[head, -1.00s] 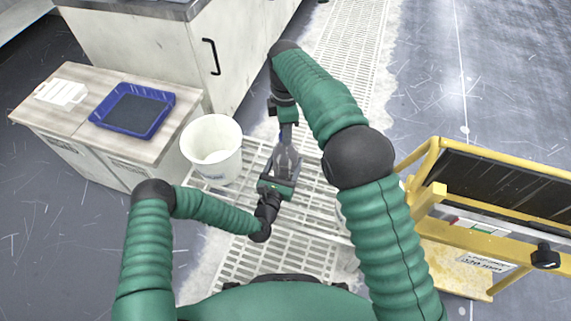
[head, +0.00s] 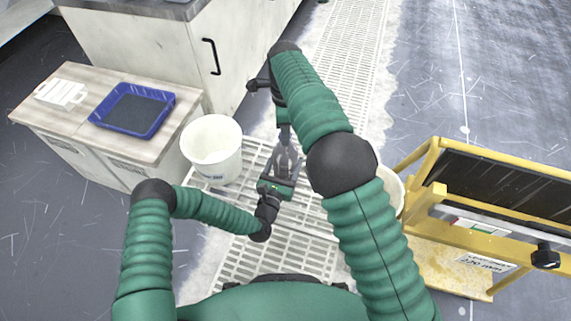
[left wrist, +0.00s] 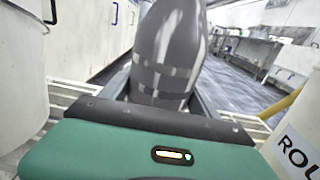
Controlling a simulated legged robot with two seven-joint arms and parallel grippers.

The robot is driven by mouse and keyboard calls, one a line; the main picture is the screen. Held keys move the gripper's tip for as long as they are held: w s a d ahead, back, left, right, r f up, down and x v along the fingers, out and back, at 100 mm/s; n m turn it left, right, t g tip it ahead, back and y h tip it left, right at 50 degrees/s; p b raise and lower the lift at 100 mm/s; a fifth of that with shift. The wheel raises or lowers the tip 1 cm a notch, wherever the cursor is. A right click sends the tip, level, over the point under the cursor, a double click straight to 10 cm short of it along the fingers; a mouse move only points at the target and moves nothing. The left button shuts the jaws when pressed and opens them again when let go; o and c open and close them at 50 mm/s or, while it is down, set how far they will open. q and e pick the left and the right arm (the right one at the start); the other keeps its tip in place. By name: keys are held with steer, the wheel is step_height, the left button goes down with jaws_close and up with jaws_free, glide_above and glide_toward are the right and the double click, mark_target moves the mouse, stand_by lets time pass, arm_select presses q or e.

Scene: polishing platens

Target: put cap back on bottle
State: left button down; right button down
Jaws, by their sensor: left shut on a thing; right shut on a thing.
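A grey, see-through bottle (head: 286,160) stands roughly upright over the white grating in the head view. My left gripper (head: 281,172) is shut around its body. In the left wrist view the bottle (left wrist: 168,50) rises between the fingers, and its top is out of frame. My right gripper (head: 285,132) points down from above, just over the bottle's top. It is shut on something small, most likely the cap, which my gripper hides. I cannot tell whether that thing touches the bottle's mouth.
A white bucket (head: 212,147) stands left of the bottle. A second white container (head: 391,190) is partly hidden behind my right arm. A yellow-framed stand (head: 432,215) is at the right. A blue tray (head: 132,108) lies on the wooden-topped cabinet (head: 68,118) at the left.

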arm_select(q)
steer(key=shift+s+d, duration=0.1)
arm_select(e)
steer(key=shift+w+m, duration=0.1)
steer(key=shift+m, duration=0.2)
steer(key=c, duration=0.9)
jaws_free()
step_height(320, 180, up, 12)
arm_select(q)
steer(key=shift+c, duration=0.6)
jaws_free()
